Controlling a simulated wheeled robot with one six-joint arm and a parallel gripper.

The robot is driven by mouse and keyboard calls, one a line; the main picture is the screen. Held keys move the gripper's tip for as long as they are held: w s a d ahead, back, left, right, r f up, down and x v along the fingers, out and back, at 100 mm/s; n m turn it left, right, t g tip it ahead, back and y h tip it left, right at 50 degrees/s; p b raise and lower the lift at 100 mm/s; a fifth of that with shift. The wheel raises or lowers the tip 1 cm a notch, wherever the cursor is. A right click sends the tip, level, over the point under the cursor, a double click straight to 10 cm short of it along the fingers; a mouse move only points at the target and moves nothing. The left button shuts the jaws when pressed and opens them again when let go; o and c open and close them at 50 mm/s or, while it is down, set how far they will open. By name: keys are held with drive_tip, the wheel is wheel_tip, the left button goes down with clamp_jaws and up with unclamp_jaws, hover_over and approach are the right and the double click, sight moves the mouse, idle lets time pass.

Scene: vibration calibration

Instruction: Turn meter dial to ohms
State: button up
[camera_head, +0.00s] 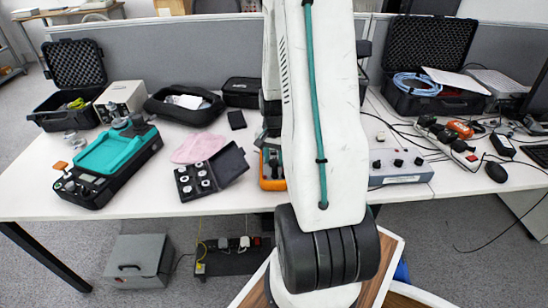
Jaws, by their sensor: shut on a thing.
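The meter (266,178) has an orange case and stands near the front edge of the table, just left of my white arm. Only a narrow left strip of it shows. My arm covers the rest, so its dial and the dial's setting are hidden. A dark part (269,108) shows beside the arm just above the meter; I cannot tell whether it belongs to my wrist. My gripper's fingers are hidden behind the arm, and I cannot see whether they touch the dial.
Left of the meter lie an open black case of round weights (206,178), a pink cloth (199,148) and a teal-and-black instrument (110,155). To the right are a grey control box (400,166) and a power strip (445,141). Cables run across the right side.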

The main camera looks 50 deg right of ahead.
sight(274, 159)
drive_tip(key=shift+m, duration=2.1)
drive_tip(key=o, duration=1)
drive_tip(key=shift+c, duration=0.2)
wheel_tip(274, 159, up, 8)
drive_tip(key=shift+f, duration=0.1)
